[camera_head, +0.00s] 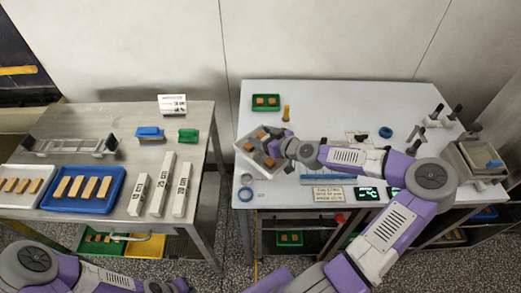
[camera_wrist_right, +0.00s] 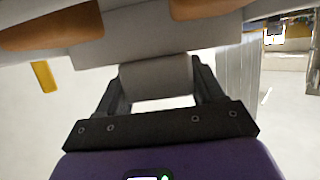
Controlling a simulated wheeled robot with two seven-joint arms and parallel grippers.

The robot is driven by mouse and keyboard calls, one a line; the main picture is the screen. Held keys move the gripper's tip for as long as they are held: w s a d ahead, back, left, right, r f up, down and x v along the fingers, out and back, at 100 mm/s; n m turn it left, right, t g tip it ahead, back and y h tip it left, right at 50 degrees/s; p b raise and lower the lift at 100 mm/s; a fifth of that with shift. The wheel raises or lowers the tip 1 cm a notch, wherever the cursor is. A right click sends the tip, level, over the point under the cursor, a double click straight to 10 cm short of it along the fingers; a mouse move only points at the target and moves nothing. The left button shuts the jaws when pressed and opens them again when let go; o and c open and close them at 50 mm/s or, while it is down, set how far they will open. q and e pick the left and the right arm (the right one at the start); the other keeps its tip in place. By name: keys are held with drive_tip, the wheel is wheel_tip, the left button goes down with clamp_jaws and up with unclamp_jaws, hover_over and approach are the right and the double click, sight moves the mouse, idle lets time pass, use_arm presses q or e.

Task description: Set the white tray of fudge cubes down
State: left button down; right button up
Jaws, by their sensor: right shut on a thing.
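The white tray (camera_head: 248,157) holds several brown fudge cubes (camera_head: 262,134) and is at the left end of the white table, in the head view. It looks tilted; whether it touches the table I cannot tell. My right gripper (camera_head: 284,146) is shut on the tray's right side. In the right wrist view, the fingers (camera_wrist_right: 155,85) grip a pale block on the tray wall (camera_wrist_right: 130,45), with brown cubes above.
The left steel table (camera_head: 120,120) bears a blue tray (camera_head: 84,208) and white blocks.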

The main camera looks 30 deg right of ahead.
wheel_tip(320, 180, down, 2)
drive_tip(key=shift+s+f, duration=0.1)
drive_tip(key=shift+f+b, duration=0.55)
drive_tip(key=shift+f, duration=1.4)
drive_tip(key=shift+f, duration=0.1)
drive_tip(key=o, duration=1.7)
drive_tip(key=p+v, duration=0.2)
drive_tip(key=v, duration=1)
drive_tip(key=shift+p, duration=0.3)
